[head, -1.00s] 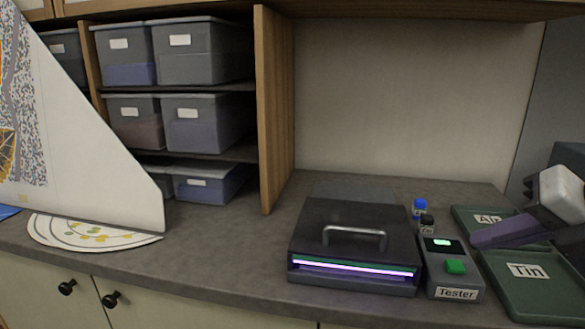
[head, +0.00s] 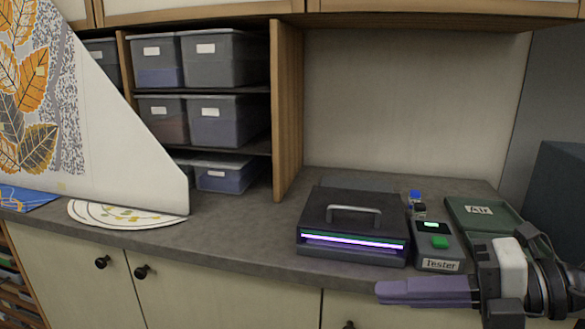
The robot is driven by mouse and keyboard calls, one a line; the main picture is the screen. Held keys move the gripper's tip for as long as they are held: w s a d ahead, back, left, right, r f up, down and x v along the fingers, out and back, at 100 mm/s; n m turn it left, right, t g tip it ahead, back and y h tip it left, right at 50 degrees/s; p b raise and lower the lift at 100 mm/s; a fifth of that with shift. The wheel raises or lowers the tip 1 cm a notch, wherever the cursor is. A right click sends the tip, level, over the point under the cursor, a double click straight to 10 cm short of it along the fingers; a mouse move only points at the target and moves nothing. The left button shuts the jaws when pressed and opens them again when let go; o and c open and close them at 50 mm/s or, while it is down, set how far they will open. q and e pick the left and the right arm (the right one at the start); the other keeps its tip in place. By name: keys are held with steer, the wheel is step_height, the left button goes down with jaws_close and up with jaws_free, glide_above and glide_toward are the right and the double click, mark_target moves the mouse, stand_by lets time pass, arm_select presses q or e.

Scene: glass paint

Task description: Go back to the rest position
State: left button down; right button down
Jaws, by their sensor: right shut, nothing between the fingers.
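My right gripper (head: 380,290) shows at the lower right in the head view, its purple fingers pointing left, in front of the counter's front edge. Its fingers are together, with nothing held. It is below and in front of the grey tester (head: 437,246) with a green button and lit screen, touching nothing that I can make out. My right arm hides most of the lower green tray. My left gripper is not in view.
On the counter (head: 240,238) stands a dark box (head: 352,243) with a handle and glowing slot. Small blue-capped and dark bottles (head: 415,199) and a green tray labelled Air (head: 480,211) are behind the arm. A large patterned panel (head: 130,165) stands left. Bins (head: 220,120) fill shelves.

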steer(key=w+d+f+m+t+h, duration=0.1)
steer(key=d+f+m+t+h, duration=0.4)
steer(key=f+m, duration=0.7)
steer(key=w+f+m+t+h, duration=0.1)
steer(key=f+m+t+h, duration=0.2)
steer(key=f+m+t, duration=0.75)
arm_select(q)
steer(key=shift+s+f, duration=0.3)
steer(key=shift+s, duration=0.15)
arm_select(e)
steer(key=s+a+f+m+g+h, duration=0.2)
steer(key=s+f+m+g, duration=0.6)
steer(key=s+f, duration=1)
step_height(320, 180, down, 4)
steer(key=g+h, duration=0.1)
steer(key=g, duration=0.3)
steer(key=shift+a+r+m, duration=0.25)
steer(key=shift+a+m, duration=0.1)
steer(key=shift+a, duration=0.05)
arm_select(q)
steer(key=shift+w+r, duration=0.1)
arm_select(e)
steer(key=shift+d+r, duration=0.1)
